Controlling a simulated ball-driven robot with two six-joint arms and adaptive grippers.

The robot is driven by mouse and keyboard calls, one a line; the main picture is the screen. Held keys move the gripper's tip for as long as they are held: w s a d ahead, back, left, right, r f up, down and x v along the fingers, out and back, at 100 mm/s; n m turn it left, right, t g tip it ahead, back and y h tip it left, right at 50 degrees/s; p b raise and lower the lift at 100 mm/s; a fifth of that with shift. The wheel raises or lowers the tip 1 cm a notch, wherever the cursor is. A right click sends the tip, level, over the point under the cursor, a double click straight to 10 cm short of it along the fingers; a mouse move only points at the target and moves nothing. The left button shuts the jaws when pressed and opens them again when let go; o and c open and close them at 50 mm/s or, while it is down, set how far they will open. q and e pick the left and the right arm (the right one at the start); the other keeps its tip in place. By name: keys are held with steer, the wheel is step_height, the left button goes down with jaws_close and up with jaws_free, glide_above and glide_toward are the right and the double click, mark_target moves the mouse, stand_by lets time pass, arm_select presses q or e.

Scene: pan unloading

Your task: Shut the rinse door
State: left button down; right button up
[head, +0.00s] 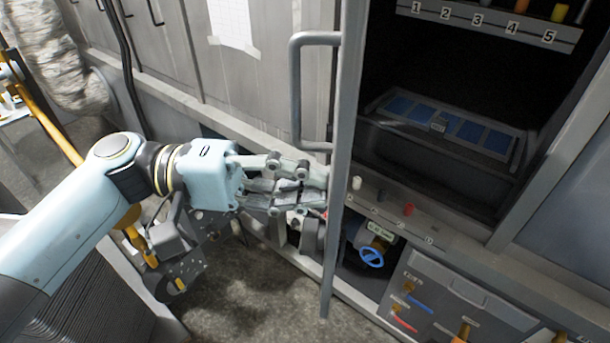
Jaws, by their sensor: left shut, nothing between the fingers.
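The rinse door (345,150) is a tall grey panel, seen nearly edge-on, standing open at the left side of a dark cabinet opening. A grey bar handle (296,90) juts from its left face. My left gripper (318,188) is shut and empty. Its fingertips are at the door's left face, below the handle; I cannot tell whether they touch it. My right gripper is not in view.
Inside the cabinet is a tray with blue panels (445,122) under a shelf numbered 1 to 5 (490,20). Below are small knobs (409,209) and a blue valve wheel (371,257). Grey wall cabinets (180,60) stand behind. Floor (265,300) shows below the gripper.

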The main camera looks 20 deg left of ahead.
arm_select(q)
steer(key=w+b+x, duration=0.1)
steer(key=x, duration=1)
steer(key=shift+w+d+b, duration=0.2)
steer(key=shift+d+b, duration=0.05)
steer(key=shift+b, duration=0.15)
